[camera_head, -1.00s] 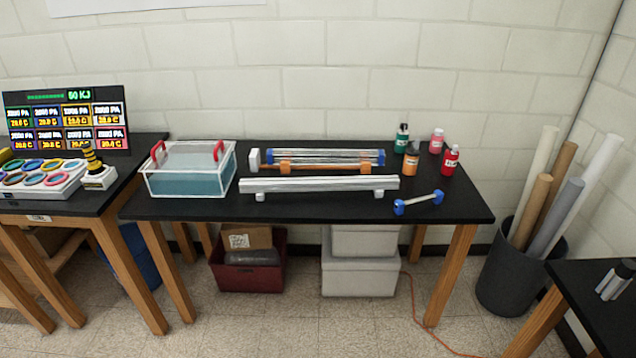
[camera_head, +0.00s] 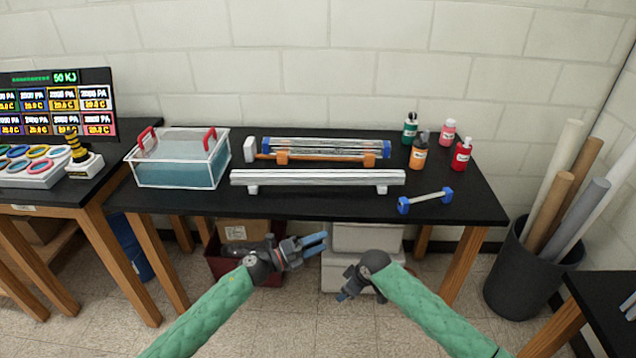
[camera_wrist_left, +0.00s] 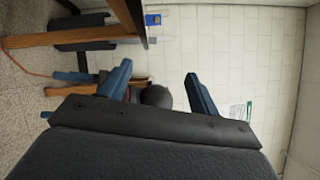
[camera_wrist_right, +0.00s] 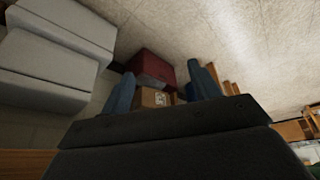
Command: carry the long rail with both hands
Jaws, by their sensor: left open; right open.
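The long rail (camera_head: 318,178) is a pale silver bar. It lies level along the front of the black table, raised on two small white supports. My left gripper (camera_head: 319,243) is open and empty, in front of the table and below its front edge, its blue fingers pointing right. The left wrist view shows its two fingers (camera_wrist_left: 158,85) apart with nothing between. My right gripper (camera_head: 345,296) is lower, in front of the table, pointing left and down. The right wrist view shows its fingers (camera_wrist_right: 163,85) apart and empty. Neither gripper touches the rail.
Behind the rail is a tube device with orange clamps (camera_head: 320,150). A blue-ended dumbbell-shaped bar (camera_head: 427,199) lies at the right, with several bottles (camera_head: 418,152) behind it. A clear tank (camera_head: 180,160) stands at the left. A bin of rolls (camera_head: 530,280) stands right of the table.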

